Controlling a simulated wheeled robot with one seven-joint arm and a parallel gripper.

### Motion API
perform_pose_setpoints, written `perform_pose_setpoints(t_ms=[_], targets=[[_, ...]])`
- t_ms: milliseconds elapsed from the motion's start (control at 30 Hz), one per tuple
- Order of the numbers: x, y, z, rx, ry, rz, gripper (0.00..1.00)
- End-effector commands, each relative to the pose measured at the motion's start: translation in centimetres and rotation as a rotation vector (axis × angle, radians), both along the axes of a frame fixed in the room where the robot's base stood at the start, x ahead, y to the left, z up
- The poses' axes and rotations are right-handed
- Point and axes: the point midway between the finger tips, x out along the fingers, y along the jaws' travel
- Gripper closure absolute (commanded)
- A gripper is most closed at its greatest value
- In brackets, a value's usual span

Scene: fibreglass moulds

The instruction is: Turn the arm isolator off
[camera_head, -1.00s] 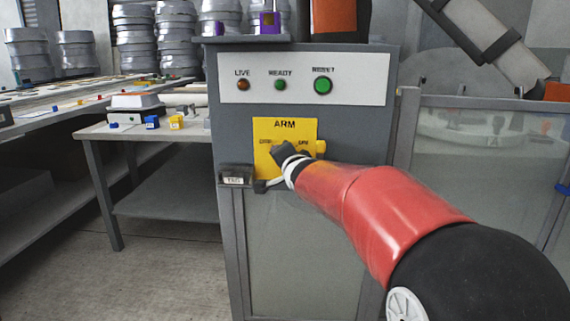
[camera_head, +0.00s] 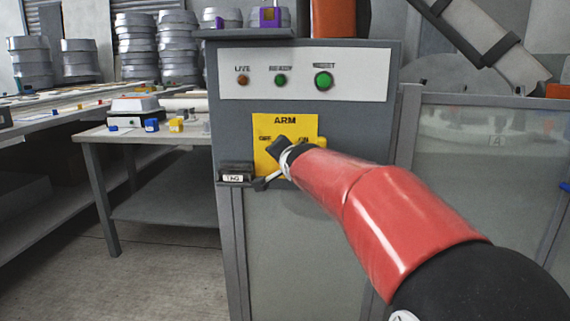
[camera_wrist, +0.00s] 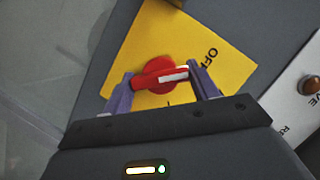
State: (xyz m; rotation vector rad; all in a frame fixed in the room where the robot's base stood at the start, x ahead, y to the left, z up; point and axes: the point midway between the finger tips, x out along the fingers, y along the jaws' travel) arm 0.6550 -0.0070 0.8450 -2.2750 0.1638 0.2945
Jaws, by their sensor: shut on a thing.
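The arm isolator is a red rotary handle (camera_wrist: 152,76) with a white stripe, on a yellow plate (camera_head: 299,124) marked ARM, OFF at left and ON at right. The plate also shows in the wrist view (camera_wrist: 196,32). My gripper (camera_wrist: 164,84) is shut on the red handle, one purple finger on each side. In the wrist view the stripe points right, roughly towards the OFF word; I cannot tell if it lines up exactly. In the head view my gripper (camera_head: 275,150) covers the handle and part of the plate.
A lamp panel (camera_head: 300,85) with LIVE, READY and RESET sits above the plate. A small tagged dark box (camera_head: 236,172) is at the cabinet's lower left. A bench (camera_head: 100,136) with small coloured items stands left. A clear guard panel (camera_head: 480,150) stands right.

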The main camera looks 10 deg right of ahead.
Motion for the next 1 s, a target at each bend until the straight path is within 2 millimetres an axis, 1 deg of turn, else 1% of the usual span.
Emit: perform_pose_setpoints(t_ms=[33,767,800,933,1000], targets=[[0.01,0.13,-0.32,-0.008,0.004,0.002,0.64],[0.00,0.10,-0.17,-0.038,0.016,0.002,0.64],[0.00,0.10,-0.17,-0.038,0.016,0.002,0.37],[0.00,0.08,-0.13,-0.037,0.015,0.001,0.20],[0.00,0.06,-0.10,-0.037,0.013,0.001,0.19]])
